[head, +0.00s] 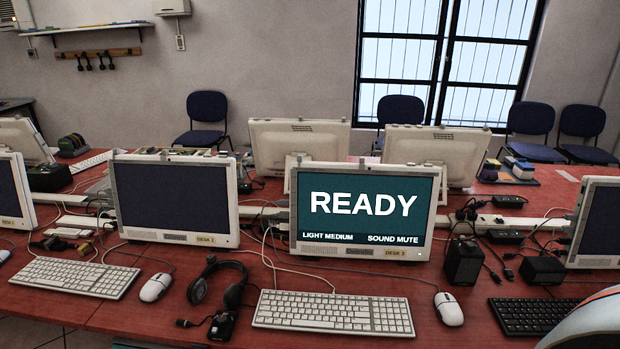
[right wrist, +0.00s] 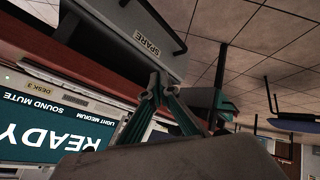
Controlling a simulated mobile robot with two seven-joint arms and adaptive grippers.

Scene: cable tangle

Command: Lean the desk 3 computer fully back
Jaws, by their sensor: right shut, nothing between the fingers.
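The desk 3 computer (head: 300,235) is a cream all-in-one at the middle of the red table in the head view. Its teal screen reads READY, LIGHT MEDIUM and SOUND MUTE. It stands near upright, facing me; its support behind is hidden. In the right wrist view the computer (right wrist: 75,103) appears upside down at the left, its label reading DESK 3. My right gripper (right wrist: 157,85) is shut and empty there, to the right of the screen in the picture. I cannot tell whether it touches the computer. My left gripper is in no view.
A keyboard (head: 333,313) and a mouse (head: 448,309) lie before the computer; a headset (head: 218,285) lies left. Black speakers (head: 463,263) and cables stand right. Another computer (head: 172,198) is close left. A SPARE-labelled grey object (right wrist: 130,40) shows in the wrist view.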

